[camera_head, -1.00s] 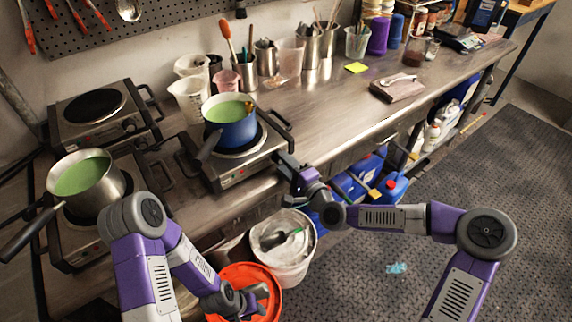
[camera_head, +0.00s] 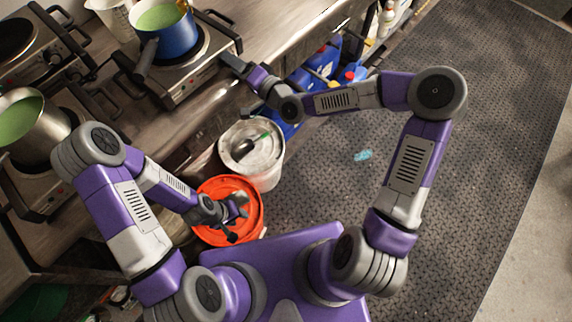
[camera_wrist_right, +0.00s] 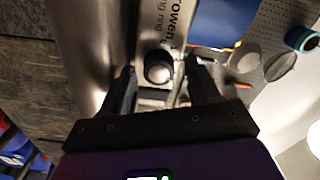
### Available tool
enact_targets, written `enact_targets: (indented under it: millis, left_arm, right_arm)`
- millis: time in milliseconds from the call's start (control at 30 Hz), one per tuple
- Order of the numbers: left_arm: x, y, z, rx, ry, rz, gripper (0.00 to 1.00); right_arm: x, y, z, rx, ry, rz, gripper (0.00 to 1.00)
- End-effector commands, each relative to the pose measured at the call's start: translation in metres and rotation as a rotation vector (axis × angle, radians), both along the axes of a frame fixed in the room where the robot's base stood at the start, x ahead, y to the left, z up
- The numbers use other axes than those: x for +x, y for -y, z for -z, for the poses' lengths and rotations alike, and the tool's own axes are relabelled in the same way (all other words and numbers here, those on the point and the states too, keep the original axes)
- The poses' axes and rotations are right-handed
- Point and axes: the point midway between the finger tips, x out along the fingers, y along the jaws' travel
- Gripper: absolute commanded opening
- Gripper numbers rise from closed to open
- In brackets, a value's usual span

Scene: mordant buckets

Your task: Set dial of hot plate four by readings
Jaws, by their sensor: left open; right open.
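A hot plate (camera_head: 178,88) with a steel front panel bears a blue pot (camera_head: 177,42) of green liquid. My right gripper (camera_head: 230,62) is at the right end of this panel. In the right wrist view, a round dial (camera_wrist_right: 158,69) sits on the lettered panel (camera_wrist_right: 168,22), between the open fingers of my right gripper (camera_wrist_right: 160,70). I cannot tell whether the fingers touch it. The dial's setting is not readable, and no plate number shows. My left gripper (camera_head: 238,214) is open and empty over an orange bucket (camera_head: 212,237).
A steel pot (camera_head: 30,125) of green liquid stands on another hot plate at the left. A further hot plate (camera_head: 25,48) is behind it, empty. Blue containers (camera_head: 322,62) are under the bench. The dark floor mat (camera_head: 490,110) is mostly clear.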

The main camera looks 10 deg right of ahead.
Motion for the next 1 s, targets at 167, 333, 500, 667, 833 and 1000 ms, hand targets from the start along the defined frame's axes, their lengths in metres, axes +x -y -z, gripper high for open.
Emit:
enact_targets:
  millis: [167, 333, 500, 667, 833, 1000]
  left_arm:
    - [0.0, 0.0, 0.004, 0.0, 0.0, 0.0, 0.43]
    - [0.0, 0.0, 0.003, 0.0, 0.0, 0.0, 0.43]
    - [0.0, 0.0, 0.0, 0.0, 0.0, 0.0, 0.43]
    - [0.0, 0.0, -0.005, 0.0, 0.0, 0.0, 0.43]
    - [0.0, 0.0, -0.012, 0.0, 0.0, 0.0, 0.43]
    - [0.0, 0.0, -0.021, 0.0, 0.0, 0.0, 0.43]
  right_arm:
    - [0.001, 0.001, 0.002, -0.242, 0.172, 0.003, 0.64]
    - [0.001, 0.002, 0.002, -0.444, 0.319, 0.004, 0.64]
    - [0.001, 0.002, 0.001, -0.632, 0.457, 0.003, 0.64]
    - [0.001, 0.002, 0.001, -0.799, 0.58, 0.003, 0.64]
    - [0.001, 0.002, 0.0, -0.969, 0.703, 0.003, 0.64]
    - [0.001, 0.002, 0.0, -1.133, 0.823, 0.002, 0.64]
